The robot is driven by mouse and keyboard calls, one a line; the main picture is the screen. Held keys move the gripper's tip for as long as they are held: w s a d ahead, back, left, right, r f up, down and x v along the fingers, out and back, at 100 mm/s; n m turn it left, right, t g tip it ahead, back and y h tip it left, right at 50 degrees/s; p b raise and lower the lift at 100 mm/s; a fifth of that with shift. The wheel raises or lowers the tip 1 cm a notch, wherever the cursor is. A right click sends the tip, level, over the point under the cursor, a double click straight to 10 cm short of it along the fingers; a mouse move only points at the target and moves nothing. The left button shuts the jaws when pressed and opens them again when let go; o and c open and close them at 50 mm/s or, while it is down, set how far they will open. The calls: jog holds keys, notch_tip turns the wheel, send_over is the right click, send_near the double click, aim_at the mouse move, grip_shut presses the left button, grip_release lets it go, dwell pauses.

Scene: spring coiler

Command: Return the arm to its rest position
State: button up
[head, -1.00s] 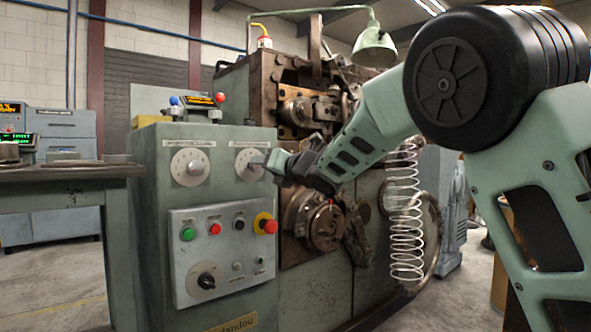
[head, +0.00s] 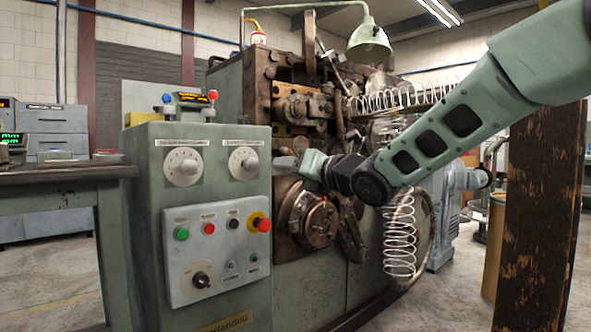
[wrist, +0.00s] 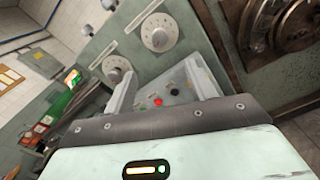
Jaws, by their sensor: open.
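My gripper (head: 287,165) is in front of the spring coiler (head: 300,95), just right of the control cabinet's right dial (head: 243,163). In the wrist view its two fingers (wrist: 165,97) stand apart with nothing between them. The control panel (wrist: 185,85) with its red button (wrist: 158,102) shows beyond the fingers. My arm (head: 440,140) reaches in from the upper right of the head view. I cannot tell the exact gap between the gripper and the cabinet.
A coiled spring (head: 400,235) hangs right of the machine, below my forearm. A rusty post (head: 535,210) stands at the right. A green lamp (head: 369,42) hangs above the machine. A table (head: 60,175) is at the left. Open floor shows at the front left.

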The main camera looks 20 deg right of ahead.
jog(key=s+a+f+m+g+h+p, duration=0.1)
jog(key=s+a+f+m+g, duration=0.3)
jog(key=s+a+f+m, duration=0.25)
jog(key=s+a+f+m+g+h+p, duration=0.1)
jog(key=s+a+f+m+g+p, duration=0.1)
jog(key=s+a+f+m+g, duration=0.45)
jog(key=s+f+m+g+h+p, duration=0.15)
jog(key=s+f+m, duration=0.25)
jog(key=s, duration=0.4)
jog(key=s+d+f+m+g, duration=0.1)
jog(key=s+f+m+g, duration=0.3)
jog(key=s, duration=0.3)
jog(key=s+f+m+g+h, duration=0.1)
jog(key=s+f+m, duration=0.35)
jog(key=s, duration=0.35)
notch_tip(320, 180, up, 38)
jog(key=m+p, duration=0.1)
jog(key=p, duration=3.7)
jog(key=shift+s+r, duration=0.2)
jog(key=shift+s, duration=0.2)
